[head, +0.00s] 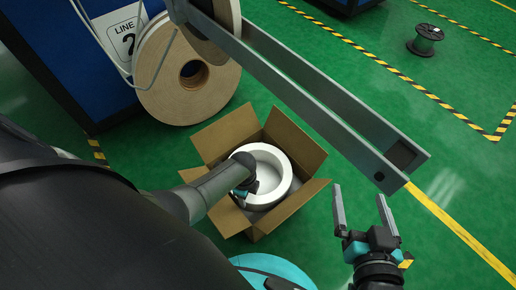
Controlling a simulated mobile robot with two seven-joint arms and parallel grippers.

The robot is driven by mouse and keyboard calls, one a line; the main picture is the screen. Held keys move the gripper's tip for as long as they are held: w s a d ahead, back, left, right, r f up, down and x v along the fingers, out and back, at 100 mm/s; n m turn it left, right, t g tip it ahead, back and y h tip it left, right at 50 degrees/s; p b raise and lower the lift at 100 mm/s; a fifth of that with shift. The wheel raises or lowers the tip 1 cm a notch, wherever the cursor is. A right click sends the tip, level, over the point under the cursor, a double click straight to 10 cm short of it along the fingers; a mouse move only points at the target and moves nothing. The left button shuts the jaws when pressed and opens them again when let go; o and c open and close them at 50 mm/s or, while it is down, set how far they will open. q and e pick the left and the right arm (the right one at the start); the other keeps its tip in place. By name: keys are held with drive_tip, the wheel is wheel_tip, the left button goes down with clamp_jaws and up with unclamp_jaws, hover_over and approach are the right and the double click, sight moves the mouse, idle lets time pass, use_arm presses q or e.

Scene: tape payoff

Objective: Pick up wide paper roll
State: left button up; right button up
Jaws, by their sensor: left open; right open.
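A thick white ring-shaped roll (281,190), which looks like the wide paper roll, lies flat in an open cardboard box (225,137) on the floor. My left gripper (250,188) is over the left side of the roll, open. My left arm hides part of the roll, and I cannot tell whether the fingers touch it. My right gripper (362,211) is open and empty, to the right of the box, with its two fingers pointing away from me.
Large tan rolls (165,88) hang on a blue machine (52,50) at upper left. A long grey metal frame (300,88) slants across above the box's right side. A dark spool (425,40) stands far right. Green floor (455,165) is clear at right.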

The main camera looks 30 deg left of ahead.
use_arm(q)
drive_tip(key=shift+f+b, duration=0.55)
drive_tip(key=shift+f, duration=0.5)
use_arm(e)
drive_tip(key=shift+s+a+r+m+t+y, duration=0.25)
drive_tip(key=shift+a+r+t, duration=0.25)
drive_tip(key=shift+t, duration=0.35)
drive_tip(key=shift+s+a+r+m+t+y, duration=0.15)
drive_tip(key=shift+s+a+r+t+y, duration=0.3)
drive_tip(key=shift+t, duration=0.4)
use_arm(q)
drive_tip(key=shift+c, duration=0.2)
use_arm(e)
drive_tip(key=shift+w+d, duration=0.1)
use_arm(q)
clamp_jaws()
drive_tip(key=shift+w, duration=0.15)
use_arm(e)
drive_tip(key=shift+r, duration=0.1)
